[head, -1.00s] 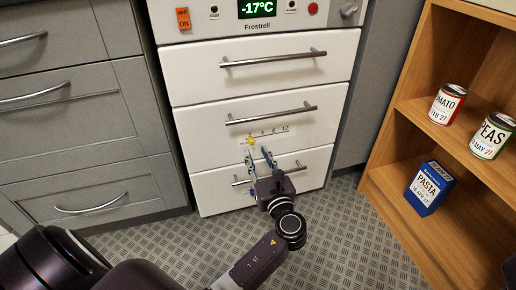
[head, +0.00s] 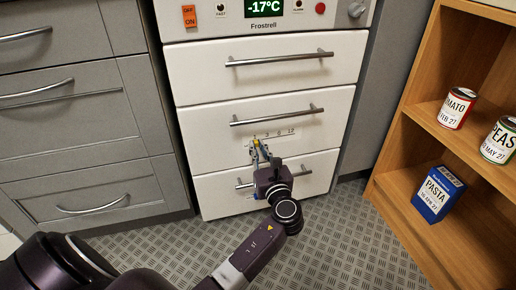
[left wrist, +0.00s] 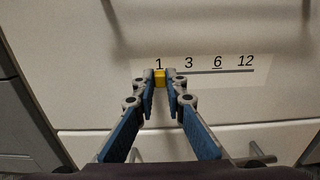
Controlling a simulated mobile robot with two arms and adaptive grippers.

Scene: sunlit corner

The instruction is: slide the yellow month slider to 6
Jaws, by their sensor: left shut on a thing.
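In the head view my left gripper (head: 260,151) reaches up to the middle white drawer (head: 290,141) of the freezer, just below the number strip (head: 280,133). The slider is mostly hidden by the fingers there. My right gripper is not in view.
Bar handles cross the freezer drawers, one (head: 277,114) just above the strip and one (head: 290,177) on the drawer below. Grey cabinets (head: 80,130) stand at left. A wooden shelf (head: 425,125) with cans and a pasta box (head: 438,193) stands at right.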

